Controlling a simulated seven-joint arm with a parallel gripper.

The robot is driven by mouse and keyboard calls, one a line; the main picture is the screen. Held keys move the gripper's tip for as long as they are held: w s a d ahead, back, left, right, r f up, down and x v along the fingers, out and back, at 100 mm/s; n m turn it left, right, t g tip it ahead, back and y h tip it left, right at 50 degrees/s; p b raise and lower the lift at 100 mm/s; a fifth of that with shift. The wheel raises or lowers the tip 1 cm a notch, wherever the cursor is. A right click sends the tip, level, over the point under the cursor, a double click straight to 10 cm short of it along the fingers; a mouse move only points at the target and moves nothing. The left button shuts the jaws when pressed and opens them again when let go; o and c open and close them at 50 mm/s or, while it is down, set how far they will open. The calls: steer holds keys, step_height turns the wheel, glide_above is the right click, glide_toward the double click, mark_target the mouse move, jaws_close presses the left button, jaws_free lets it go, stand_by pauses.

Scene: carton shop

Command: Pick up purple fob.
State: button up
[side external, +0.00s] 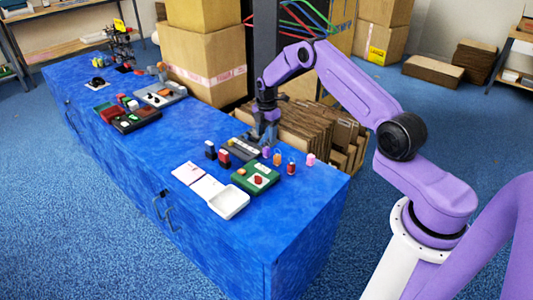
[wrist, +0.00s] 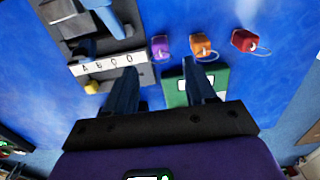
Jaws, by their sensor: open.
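The purple fob (wrist: 160,47) with a thin ring lies on the blue table in the wrist view, at the left of a row with an orange fob (wrist: 201,45) and a red fob (wrist: 243,40). It also shows small in the side view (side external: 266,152), just below my gripper (side external: 266,136). In the wrist view my gripper (wrist: 159,68) is open and empty. Its two fingers point toward the fob row, with the purple fob ahead of the gap between them. The fob is apart from both fingers.
A grey rack (wrist: 110,66) with a lettered strip stands close left of the purple fob. A green box (side external: 255,178) sits nearby, partly behind my fingers in the wrist view. A pink block (side external: 311,159), white tray (side external: 229,204) and dark and red stamps (side external: 224,157) stand around.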

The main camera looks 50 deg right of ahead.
mark_target(267, 148)
steer(key=shift+f, duration=2.9)
jaws_close()
